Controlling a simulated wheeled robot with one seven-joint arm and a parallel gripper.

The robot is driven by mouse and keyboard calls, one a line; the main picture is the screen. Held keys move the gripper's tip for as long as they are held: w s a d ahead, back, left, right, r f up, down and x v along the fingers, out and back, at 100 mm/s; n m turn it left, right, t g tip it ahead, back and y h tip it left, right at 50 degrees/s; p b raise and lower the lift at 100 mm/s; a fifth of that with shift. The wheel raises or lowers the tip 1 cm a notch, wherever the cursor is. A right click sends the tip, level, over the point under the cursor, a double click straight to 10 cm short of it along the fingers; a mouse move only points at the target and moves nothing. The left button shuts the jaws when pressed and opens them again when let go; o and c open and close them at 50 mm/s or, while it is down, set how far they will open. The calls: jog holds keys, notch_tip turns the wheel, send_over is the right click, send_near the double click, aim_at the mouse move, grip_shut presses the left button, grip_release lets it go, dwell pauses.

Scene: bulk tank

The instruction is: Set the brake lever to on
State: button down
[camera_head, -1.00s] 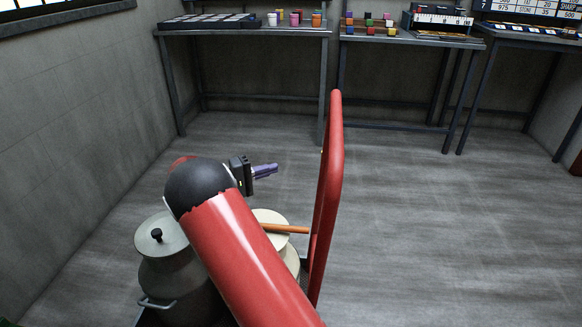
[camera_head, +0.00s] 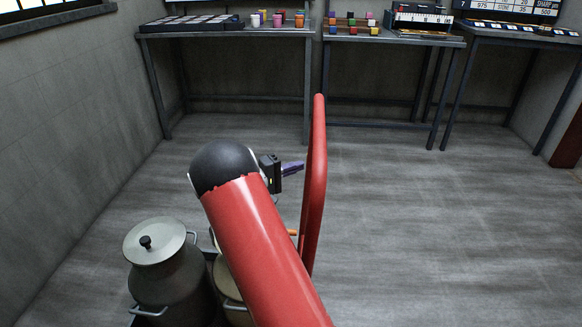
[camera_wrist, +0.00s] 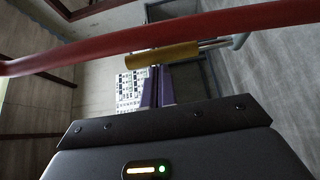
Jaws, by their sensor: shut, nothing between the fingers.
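A lever with an orange grip, likely the brake lever, shows as a small orange end (camera_head: 292,232) beside the red cart handle in the head view; my arm hides most of it. In the wrist view its orange grip (camera_wrist: 162,57) lies crosswise on a metal rod, just beyond my fingertips in the picture. My gripper (camera_head: 292,167) has purple fingers, shut and empty, close to the left side of the red handle (camera_head: 315,170). The fingers also show in the wrist view (camera_wrist: 157,90). I cannot tell whether they touch the lever.
The red handle bar also crosses the wrist view (camera_wrist: 200,32). A lidded metal can (camera_head: 165,275) stands on the cart at lower left, with another partly hidden can beside it. Tables (camera_head: 390,38) line the back wall. The floor to the right is clear.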

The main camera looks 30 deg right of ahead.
jog(key=s+d+y+b, duration=0.1)
jog(key=d+m+y+b, duration=0.1)
jog(key=b, duration=0.1)
jog(key=shift+s+d+r+m+y, duration=0.1)
jog(key=shift+s+r+m+y, duration=0.2)
jog(key=shift+s+r, duration=0.1)
jog(key=shift+w, duration=0.1)
